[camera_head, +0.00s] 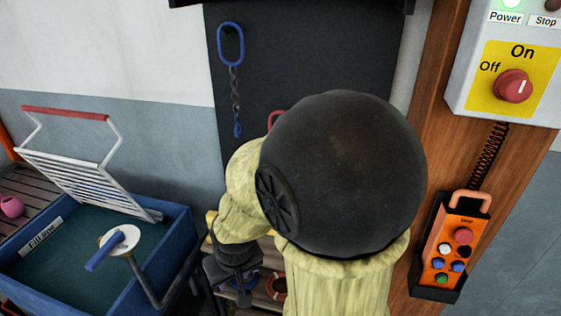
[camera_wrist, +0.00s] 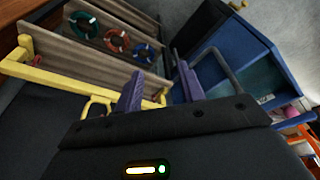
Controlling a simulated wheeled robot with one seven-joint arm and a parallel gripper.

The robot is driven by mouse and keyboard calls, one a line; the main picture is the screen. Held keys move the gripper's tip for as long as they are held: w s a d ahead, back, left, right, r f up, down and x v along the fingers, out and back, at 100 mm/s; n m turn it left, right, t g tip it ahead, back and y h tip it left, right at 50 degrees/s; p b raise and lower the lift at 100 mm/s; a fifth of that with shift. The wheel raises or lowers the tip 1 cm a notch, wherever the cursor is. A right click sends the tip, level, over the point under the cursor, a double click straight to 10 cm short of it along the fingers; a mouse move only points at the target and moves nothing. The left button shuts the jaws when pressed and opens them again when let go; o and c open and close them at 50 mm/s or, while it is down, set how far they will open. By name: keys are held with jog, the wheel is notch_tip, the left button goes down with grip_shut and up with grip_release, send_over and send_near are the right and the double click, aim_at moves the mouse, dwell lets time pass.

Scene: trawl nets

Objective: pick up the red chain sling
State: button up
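A red ring (camera_head: 275,118), which looks like the top link of the red chain sling, shows in part against the dark board (camera_head: 295,50) in the head view. My arm hides the rest of it. A blue chain sling (camera_head: 231,45) hangs to its left, with a blue oblong link, dark chain and blue hook. My gripper (camera_head: 232,268) is low in the head view, below the slings and partly behind my arm. In the wrist view its two purple fingers (camera_wrist: 160,88) stand apart with nothing between them. The red sling is not seen there.
A blue tub (camera_head: 165,255) with a white rack (camera_head: 85,170) stands at left. An orange control pendant (camera_head: 462,245) and a switch box (camera_head: 510,60) are at right. The wrist view shows a yellow rail (camera_wrist: 60,80) and a wooden shelf (camera_wrist: 60,50) with coloured rings.

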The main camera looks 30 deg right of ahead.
jog(key=w+d+f+m+t+h+p, duration=0.2)
jog(key=w+d+m, duration=0.1)
jog(key=w, duration=0.5)
jog(key=w+d+f+m+t+h+p, duration=0.1)
jog(key=w+d+f+m+t+p, duration=0.1)
jog(key=w+m, duration=0.35)
jog(key=w+d+r+m+t+h+p, duration=0.1)
jog(key=w+d+r+h+p, duration=0.1)
jog(key=d+h, duration=0.3)
jog(key=w+d+r+m+t+h+p, duration=0.1)
jog(key=w+d+r+m+h, duration=0.1)
jog(key=d+h, duration=0.4)
notch_tip(320, 180, up, 3)
jog(key=shift+w+f+h+p, duration=0.2)
jog(key=shift+w+h+p, duration=0.15)
jog(key=shift+w+h, duration=0.5)
jog(key=shift+w, duration=0.1)
jog(key=p+x, duration=0.5)
jog(key=x, duration=0.7)
